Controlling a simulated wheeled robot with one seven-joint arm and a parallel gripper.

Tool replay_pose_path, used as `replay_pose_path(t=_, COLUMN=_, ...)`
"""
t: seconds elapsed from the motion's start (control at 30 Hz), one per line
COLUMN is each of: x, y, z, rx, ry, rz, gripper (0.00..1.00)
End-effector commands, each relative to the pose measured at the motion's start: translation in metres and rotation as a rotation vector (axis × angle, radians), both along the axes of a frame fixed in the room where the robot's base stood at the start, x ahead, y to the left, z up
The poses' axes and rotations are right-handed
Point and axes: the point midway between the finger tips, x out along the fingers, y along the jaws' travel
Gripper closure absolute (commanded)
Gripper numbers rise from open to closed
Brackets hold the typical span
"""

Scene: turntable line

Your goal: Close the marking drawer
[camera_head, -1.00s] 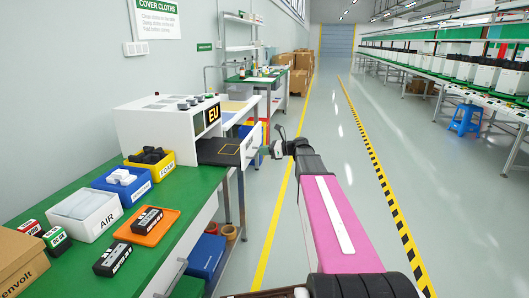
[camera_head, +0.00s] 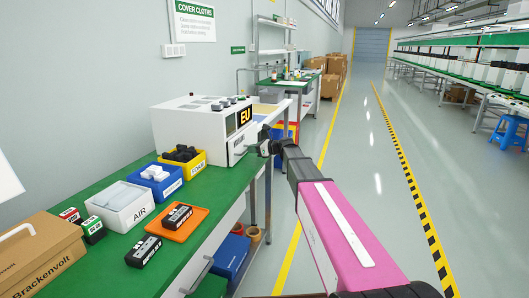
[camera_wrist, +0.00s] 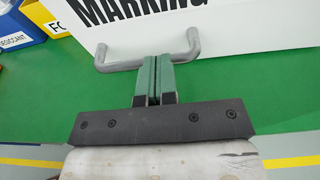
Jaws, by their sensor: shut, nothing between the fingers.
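The marking drawer is part of the white machine (camera_head: 190,128) on the green bench. Its white front (camera_wrist: 240,25) with the word MARKING and a grey bar handle (camera_wrist: 188,48) fills the top of the wrist view. In the head view the drawer's dark inside no longer shows, and its front is close to the machine, partly behind my arm. My gripper (camera_wrist: 152,62) is shut and empty, its green fingertips at the middle of the handle, seemingly against it. It also shows in the head view (camera_head: 262,146), beside the machine's right side.
On the green bench (camera_head: 195,238) stand a yellow bin (camera_head: 197,160), a blue bin (camera_head: 172,187), a white AIR bin (camera_head: 138,213), an orange tray (camera_head: 195,225) and a cardboard box (camera_head: 50,262). The aisle floor (camera_head: 365,150) to the right is clear.

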Motion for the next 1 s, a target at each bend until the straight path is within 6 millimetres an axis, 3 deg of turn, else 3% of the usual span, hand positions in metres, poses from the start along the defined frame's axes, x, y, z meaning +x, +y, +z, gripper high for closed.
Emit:
replay_pose_path(t=0.2, x=0.007, y=0.016, z=0.0, rx=0.0, ry=0.0, rz=0.0, gripper=1.0)
replay_pose_path(t=0.67, x=0.009, y=0.02, z=0.001, rx=0.004, ry=-0.001, rz=0.002, gripper=1.0)
replay_pose_path(t=1.0, x=-0.012, y=-0.007, z=0.009, rx=0.001, ry=-0.002, rz=-0.001, gripper=1.0)
